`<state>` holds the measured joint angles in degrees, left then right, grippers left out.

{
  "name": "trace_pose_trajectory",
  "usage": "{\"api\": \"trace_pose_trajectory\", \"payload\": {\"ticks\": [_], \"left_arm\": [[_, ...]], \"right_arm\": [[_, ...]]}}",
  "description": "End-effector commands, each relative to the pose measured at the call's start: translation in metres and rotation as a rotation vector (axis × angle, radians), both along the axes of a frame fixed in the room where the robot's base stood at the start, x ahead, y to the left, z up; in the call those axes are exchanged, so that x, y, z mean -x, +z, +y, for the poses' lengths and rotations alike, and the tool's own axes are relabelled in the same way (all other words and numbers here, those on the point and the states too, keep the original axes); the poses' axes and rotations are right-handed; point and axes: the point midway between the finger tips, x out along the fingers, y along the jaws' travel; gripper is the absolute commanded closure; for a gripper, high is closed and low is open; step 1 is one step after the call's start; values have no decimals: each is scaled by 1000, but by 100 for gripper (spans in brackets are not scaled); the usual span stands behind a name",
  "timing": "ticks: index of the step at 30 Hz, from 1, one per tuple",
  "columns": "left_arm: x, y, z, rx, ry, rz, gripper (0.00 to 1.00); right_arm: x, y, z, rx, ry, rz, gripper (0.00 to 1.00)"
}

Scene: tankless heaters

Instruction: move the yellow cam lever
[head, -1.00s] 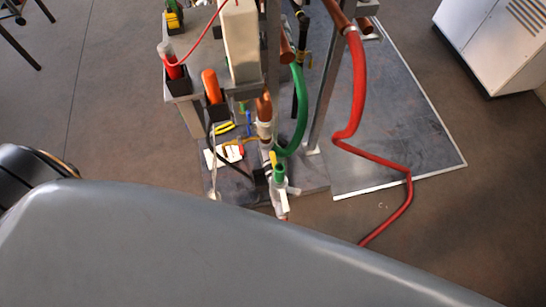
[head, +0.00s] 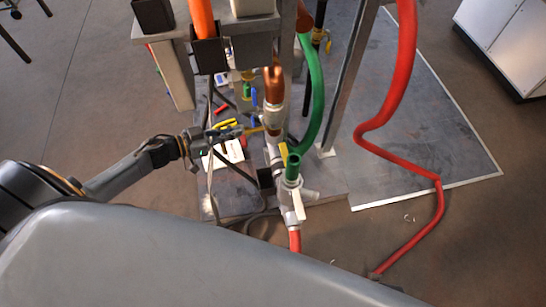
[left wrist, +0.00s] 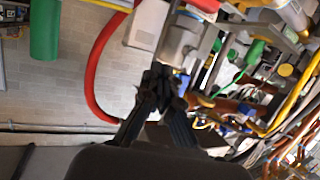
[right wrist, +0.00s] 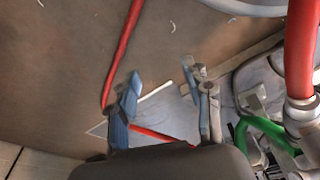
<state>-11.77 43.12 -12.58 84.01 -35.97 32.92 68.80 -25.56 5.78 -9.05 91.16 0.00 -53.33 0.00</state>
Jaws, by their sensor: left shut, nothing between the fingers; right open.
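A small yellow lever (head: 283,154) stands beside the green coupling (head: 293,166) on the pipe fitting, in the head view. It looks like the yellow cam lever, but is too small to read in detail. My left gripper (head: 238,131) is shut and empty, to the left of the pipe and apart from the lever. In the left wrist view the closed fingers (left wrist: 160,80) are in front of a grey metal fitting (left wrist: 180,40). My right gripper (right wrist: 163,82) is open and empty in its wrist view, with the floor behind it; it does not show in the head view.
A green hose (head: 317,95) curves down to the fittings. A red hose (head: 392,90) runs to the floor at right. A white valve handle (head: 298,204) hangs below the coupling. Yellow-handled pliers (head: 222,124) lie on the low platform. The floor at right is mostly clear.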

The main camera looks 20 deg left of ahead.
Motion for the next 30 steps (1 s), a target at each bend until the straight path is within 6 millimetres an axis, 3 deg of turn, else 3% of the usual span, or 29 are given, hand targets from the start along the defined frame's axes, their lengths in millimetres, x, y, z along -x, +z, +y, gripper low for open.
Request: {"api": "trace_pose_trajectory", "payload": {"ticks": [1, 6, 11, 17, 27, 30], "left_arm": [[3, -6, -11, 9, -81, -8, 100], [19, 12, -39, 33, -258, 16, 100], [24, 19, -50, 37, -313, 31, 100], [11, 14, -71, 41, -314, 28, 100], [-29, -4, -131, 42, -310, 29, 100], [-26, -19, -130, 40, -309, 35, 100]], "right_arm": [[-6, -13, 1, -1, -1, -11, 50], [-16, -3, 2, -2, -4, -23, 50], [-18, 5, 2, -2, -5, -27, 50], [-22, 18, 2, -3, -6, -35, 50], [-27, 54, 2, -4, -9, -55, 50], [-28, 71, 2, -5, -11, -67, 50]]}}
